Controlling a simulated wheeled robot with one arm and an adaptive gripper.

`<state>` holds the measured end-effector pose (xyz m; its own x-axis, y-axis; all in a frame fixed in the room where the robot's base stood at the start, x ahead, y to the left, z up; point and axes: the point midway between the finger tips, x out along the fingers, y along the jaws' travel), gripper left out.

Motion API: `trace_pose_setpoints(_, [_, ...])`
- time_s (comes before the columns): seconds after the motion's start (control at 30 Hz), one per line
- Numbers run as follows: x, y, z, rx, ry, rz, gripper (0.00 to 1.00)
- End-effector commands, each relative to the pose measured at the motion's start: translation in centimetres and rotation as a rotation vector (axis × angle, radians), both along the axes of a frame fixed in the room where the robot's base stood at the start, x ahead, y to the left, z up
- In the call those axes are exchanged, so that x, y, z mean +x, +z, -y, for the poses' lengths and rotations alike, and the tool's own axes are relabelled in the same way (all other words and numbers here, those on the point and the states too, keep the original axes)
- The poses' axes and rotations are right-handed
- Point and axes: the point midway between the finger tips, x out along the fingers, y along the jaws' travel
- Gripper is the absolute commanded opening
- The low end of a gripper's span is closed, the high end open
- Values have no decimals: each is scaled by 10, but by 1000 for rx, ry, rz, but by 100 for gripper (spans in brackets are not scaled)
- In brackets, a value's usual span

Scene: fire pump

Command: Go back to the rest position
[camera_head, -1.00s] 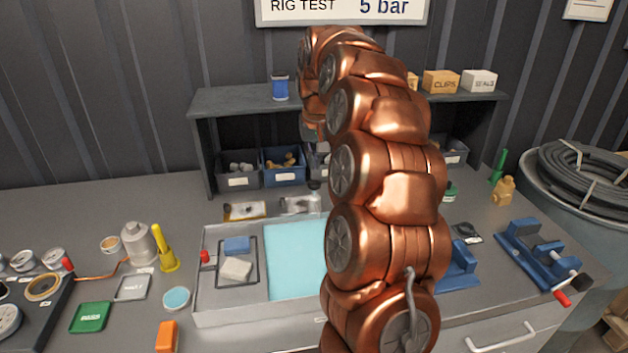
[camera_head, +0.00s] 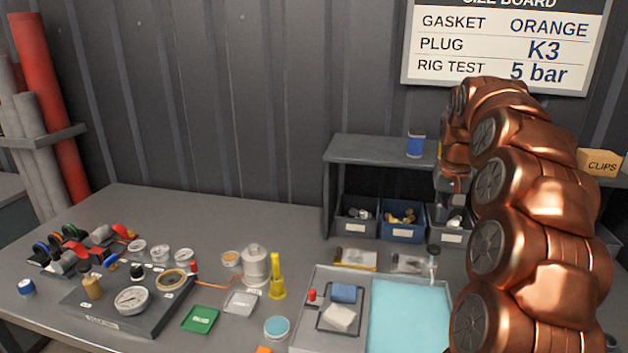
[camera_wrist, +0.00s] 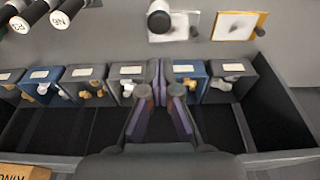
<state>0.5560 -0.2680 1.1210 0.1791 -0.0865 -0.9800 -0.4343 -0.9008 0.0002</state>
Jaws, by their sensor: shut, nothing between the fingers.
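My gripper (camera_wrist: 160,78) shows in the wrist view with its two purple-sided fingers together and nothing between them. It hangs in front of the row of small parts bins under the shelf (camera_head: 372,150). In the head view my copper arm rises at the right, bends over at the top and comes down near the shelf. The gripper is mostly hidden there behind the arm links.
Blue and grey bins (camera_head: 403,222) stand under the shelf. A tray with a light blue mat (camera_head: 408,315) lies in front. A gauge board (camera_head: 130,308), a yellow tool (camera_head: 277,277) and a green card (camera_head: 200,319) lie to the left.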

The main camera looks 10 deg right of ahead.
Motion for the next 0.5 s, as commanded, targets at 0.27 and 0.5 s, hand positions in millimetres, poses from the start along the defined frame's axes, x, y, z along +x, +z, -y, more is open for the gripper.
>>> trace_pose_setpoints(0.27, [-16,0,-44,17,74,-23,0])
trace_pose_setpoints(0.5, [-54,-5,-110,36,186,-66,0])
